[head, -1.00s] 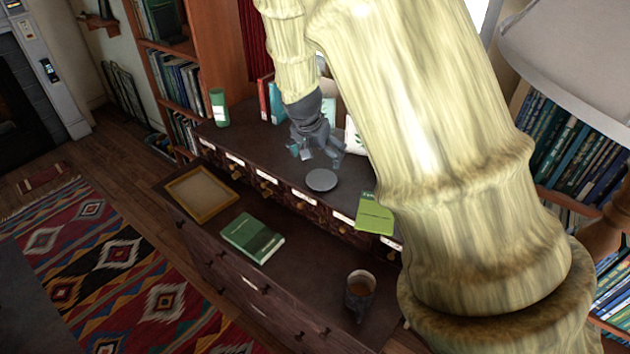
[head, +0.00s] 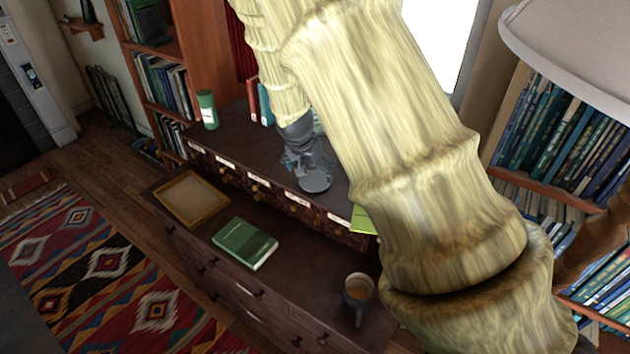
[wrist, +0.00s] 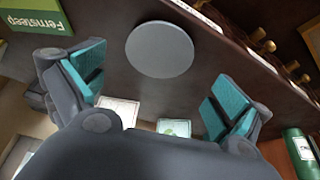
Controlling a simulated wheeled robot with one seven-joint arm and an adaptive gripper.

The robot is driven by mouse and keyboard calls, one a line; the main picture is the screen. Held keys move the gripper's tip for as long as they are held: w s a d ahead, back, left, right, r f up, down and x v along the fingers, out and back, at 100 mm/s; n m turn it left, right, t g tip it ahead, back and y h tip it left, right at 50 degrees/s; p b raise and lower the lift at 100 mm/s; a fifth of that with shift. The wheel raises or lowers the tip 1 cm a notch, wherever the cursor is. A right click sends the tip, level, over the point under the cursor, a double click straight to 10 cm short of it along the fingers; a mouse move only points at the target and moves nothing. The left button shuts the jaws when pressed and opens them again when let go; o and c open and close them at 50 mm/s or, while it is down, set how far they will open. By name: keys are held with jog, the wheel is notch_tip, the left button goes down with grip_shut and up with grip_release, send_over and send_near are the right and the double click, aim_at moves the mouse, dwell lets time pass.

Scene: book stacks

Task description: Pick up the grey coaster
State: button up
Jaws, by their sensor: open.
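The grey coaster (head: 315,181) is a flat round disc lying on the dark upper shelf of the desk, near its front edge. In the wrist view the coaster (wrist: 160,50) lies beyond the fingertips, roughly centred between them. My gripper (head: 308,165) is just behind the coaster in the head view, low over the shelf. In the wrist view my gripper (wrist: 152,88) is open, its two teal-padded fingers wide apart with nothing between them. I cannot tell the exact height of the fingers above the shelf.
A green book (wrist: 45,28) lies on one side of the coaster, and a green container (head: 207,110) stands on the other. Drawer knobs (wrist: 262,45) line the shelf front. Below are a framed tray (head: 222,206), another green book (head: 262,256) and a mug (head: 358,290).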

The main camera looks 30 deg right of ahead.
aim_at(315, 180)
jog(key=shift+s+p+x, duration=0.2)
jog(key=shift+p+x, duration=0.65)
jog(key=shift+x, duration=1.85)
jog(key=shift+a, duration=0.1)
jog(key=shift+c, duration=0.2)
jog(key=c, duration=0.9)
